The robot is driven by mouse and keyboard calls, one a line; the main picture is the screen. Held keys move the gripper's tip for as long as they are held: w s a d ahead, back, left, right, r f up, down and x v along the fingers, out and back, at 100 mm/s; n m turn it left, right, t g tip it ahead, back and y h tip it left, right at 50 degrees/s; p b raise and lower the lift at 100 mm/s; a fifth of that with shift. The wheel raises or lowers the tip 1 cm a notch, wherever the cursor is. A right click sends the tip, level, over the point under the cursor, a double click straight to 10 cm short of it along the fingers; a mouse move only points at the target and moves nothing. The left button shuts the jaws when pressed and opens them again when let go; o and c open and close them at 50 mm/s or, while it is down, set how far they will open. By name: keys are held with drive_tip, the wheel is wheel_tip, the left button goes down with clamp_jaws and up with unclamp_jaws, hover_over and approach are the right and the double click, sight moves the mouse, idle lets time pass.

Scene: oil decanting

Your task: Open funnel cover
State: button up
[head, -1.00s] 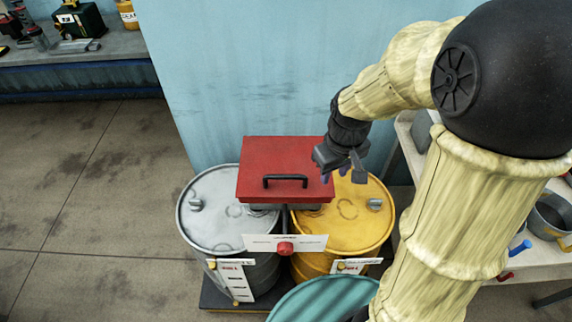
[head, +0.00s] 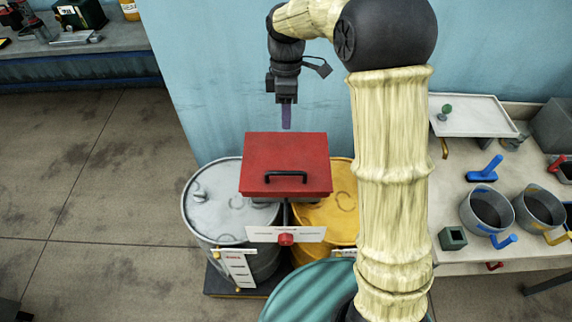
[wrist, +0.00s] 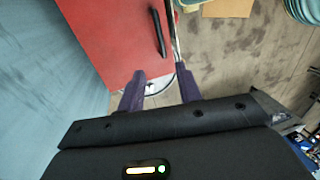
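The funnel cover (head: 285,155) is a red flat lid with a black bar handle (head: 286,176) near its front edge. It lies shut above the two drums. My gripper (head: 287,127) hangs fingers down behind the cover's back edge, in front of the blue wall. In the wrist view my gripper (wrist: 160,88) has its two purple fingers apart with nothing between them, so it is open. The red cover (wrist: 105,35) fills the upper left there, and its handle (wrist: 159,33) shows beyond the fingertips. The funnel under the cover is hidden.
A grey drum (head: 212,215) and a yellow drum (head: 325,217) stand below the cover. A white label plate (head: 262,234) with a red knob (head: 286,239) is in front. A bench (head: 455,240) with pots is at right. The blue wall (head: 225,90) is close behind.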

drive_tip(key=s+f+p, duration=0.1)
drive_tip(key=f, duration=0.4)
drive_tip(key=s+f+p, duration=0.1)
drive_tip(key=f, duration=0.5)
drive_tip(key=s+f+p, duration=0.1)
drive_tip(key=f, duration=0.5)
drive_tip(key=shift+s, duration=0.2)
drive_tip(key=shift+c, duration=0.4)
clamp_jaws()
